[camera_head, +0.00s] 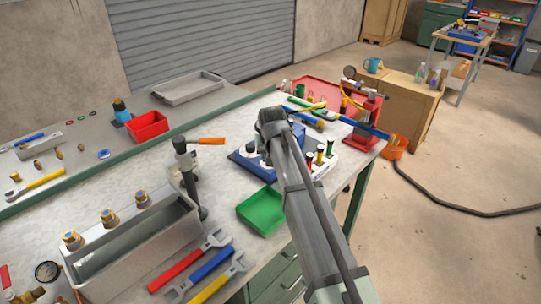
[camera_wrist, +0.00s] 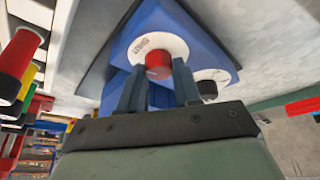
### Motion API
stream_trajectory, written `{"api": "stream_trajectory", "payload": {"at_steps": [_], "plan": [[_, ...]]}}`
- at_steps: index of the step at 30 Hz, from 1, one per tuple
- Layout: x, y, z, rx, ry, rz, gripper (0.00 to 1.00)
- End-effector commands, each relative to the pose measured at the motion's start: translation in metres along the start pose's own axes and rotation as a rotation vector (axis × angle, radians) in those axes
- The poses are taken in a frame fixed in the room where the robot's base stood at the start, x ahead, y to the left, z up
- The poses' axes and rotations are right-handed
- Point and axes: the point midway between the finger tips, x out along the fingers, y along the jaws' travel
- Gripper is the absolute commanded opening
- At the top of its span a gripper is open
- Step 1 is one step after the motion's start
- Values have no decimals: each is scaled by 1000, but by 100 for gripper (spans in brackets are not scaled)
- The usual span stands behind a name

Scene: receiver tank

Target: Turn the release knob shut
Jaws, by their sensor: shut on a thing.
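A red knob (camera_wrist: 158,62) stands out from a white round dial plate (camera_wrist: 158,44) on the face of a blue block (camera_wrist: 215,48), in the wrist view. The plate carries small lettering that looks like SHUT, upside down. My gripper (camera_wrist: 157,72) has one finger on each side of the red knob and is shut on it. In the head view my arm covers the knob and the fingertips. Part of the blue base (camera_head: 250,168) shows left of my arm.
A second white dial with a black knob (camera_wrist: 207,89) is close to the right finger. Coloured-handled valves (camera_head: 318,155) stand just right of my arm. A green tray (camera_head: 261,210) lies in front, and a grey post (camera_head: 184,165) stands to the left.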

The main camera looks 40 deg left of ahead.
Motion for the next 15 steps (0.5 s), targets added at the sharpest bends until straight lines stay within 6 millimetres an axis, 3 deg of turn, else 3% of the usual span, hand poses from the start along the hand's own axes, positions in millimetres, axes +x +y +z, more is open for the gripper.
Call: {"api": "stream_trajectory", "payload": {"at_steps": [15], "plan": [[0, -1, -1, 272, -10, 115, 2]]}}
